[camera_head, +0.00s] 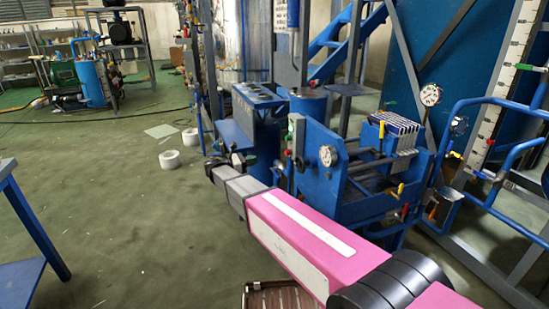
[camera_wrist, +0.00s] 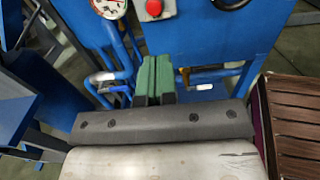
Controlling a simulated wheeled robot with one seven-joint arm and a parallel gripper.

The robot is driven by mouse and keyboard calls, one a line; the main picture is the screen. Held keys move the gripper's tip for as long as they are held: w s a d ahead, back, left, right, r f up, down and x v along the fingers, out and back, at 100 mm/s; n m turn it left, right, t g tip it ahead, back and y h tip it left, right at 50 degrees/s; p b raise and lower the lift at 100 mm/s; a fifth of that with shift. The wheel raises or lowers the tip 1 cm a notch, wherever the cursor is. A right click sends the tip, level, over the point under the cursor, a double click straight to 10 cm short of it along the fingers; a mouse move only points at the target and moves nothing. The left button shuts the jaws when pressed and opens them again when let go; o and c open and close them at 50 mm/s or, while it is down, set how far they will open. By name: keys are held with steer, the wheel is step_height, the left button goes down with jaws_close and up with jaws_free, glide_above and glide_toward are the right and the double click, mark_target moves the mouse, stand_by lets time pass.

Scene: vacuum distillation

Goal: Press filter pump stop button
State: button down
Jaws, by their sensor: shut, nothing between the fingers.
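A round red button (camera_wrist: 154,8) sits on a blue panel (camera_wrist: 195,35) at the top of the wrist view, partly cut by the frame edge. My gripper (camera_wrist: 154,60) shows below it with two green fingers side by side, shut and empty. The fingertips point toward the panel just under the button, with a visible gap in the picture between them. In the head view my arm reaches left past the blue equipment, beside a small control box (camera_head: 297,132).
A white dial gauge (camera_wrist: 108,5) is left of the button, and a dark round fitting (camera_wrist: 231,2) is right. Blue pipes with valve handles run below the panel.

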mark_target(286, 154)
steer(key=x, duration=1.3)
steer(key=shift+w+d, duration=0.15)
steer(key=shift+d, duration=0.25)
